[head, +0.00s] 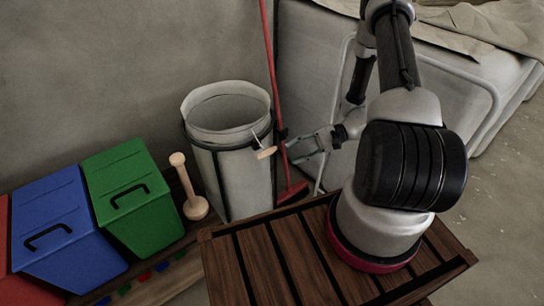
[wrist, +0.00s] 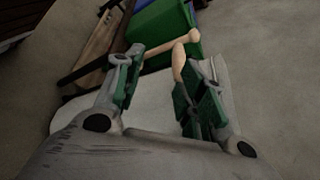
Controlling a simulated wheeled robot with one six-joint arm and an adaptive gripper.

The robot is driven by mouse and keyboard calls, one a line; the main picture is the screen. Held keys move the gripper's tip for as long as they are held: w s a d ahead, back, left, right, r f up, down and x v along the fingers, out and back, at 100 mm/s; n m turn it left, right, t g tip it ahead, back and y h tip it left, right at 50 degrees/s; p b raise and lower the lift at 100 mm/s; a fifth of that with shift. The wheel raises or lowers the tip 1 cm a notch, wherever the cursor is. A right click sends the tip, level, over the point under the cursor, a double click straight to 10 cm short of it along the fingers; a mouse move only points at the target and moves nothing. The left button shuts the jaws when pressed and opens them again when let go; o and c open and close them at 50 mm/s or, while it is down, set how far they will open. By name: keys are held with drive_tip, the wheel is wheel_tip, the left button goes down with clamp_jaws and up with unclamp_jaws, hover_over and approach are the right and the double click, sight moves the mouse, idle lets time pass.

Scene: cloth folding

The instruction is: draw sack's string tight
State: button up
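The pale sack (head: 232,170) hangs upright in a dark frame against the wall, its mouth wide open at the top. A short string with a tan wooden toggle (head: 266,153) hangs from the right side of its rim. My gripper (head: 291,150) is open, just right of the toggle, fingers pointing at it. In the wrist view, my gripper (wrist: 157,75) has its fingers spread wide; the toggle (wrist: 179,62) shows close to the right finger's tip. I cannot tell whether they touch. Pale sack cloth shows behind the fingers.
Green (head: 133,195) and blue (head: 66,232) bins and a wooden dumbbell-shaped piece (head: 188,190) stand left of the sack. A red pole (head: 268,60) leans behind it. A slatted wooden surface (head: 228,272) lies in front; a large grey container (head: 315,90) stands behind my arm.

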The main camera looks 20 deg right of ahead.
sight(274, 150)
drive_tip(key=shift+w+a+r+n+t, duration=0.3)
drive_tip(key=shift+w+r+n, duration=0.1)
drive_tip(key=shift+w, duration=0.15)
drive_tip(key=shift+w+a+r+n+t, duration=0.15)
drive_tip(key=shift+w+r+n+t, duration=0.15)
drive_tip(key=shift+w+r+n, duration=0.15)
drive_tip(key=x, duration=0.7)
drive_tip(key=shift+a, duration=0.15)
drive_tip(key=shift+c, duration=0.4)
clamp_jaws()
